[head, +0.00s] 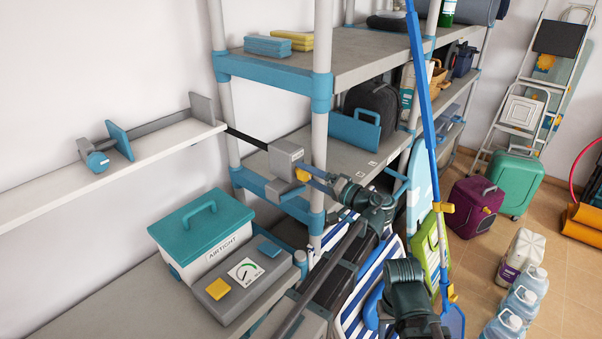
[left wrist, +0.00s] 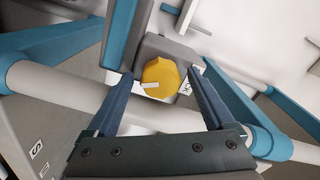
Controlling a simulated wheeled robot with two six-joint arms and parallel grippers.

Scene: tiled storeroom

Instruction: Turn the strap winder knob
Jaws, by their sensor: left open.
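The strap winder (head: 286,157) is a grey box on the shelf's near post, with a dark strap (head: 246,140) running left from it. Its yellow knob (head: 302,174) faces my left gripper (head: 308,183). In the left wrist view the round, ridged knob (left wrist: 160,72) carries a white mark pointing left. There the open fingers of my left gripper (left wrist: 160,80) stand either side of the knob, with a visible gap on each side. I cannot tell how deep the fingertips reach.
The shelf's upright post (head: 321,125) stands close beside the winder. A blue pole (head: 424,100) and folded chairs stand to the right.

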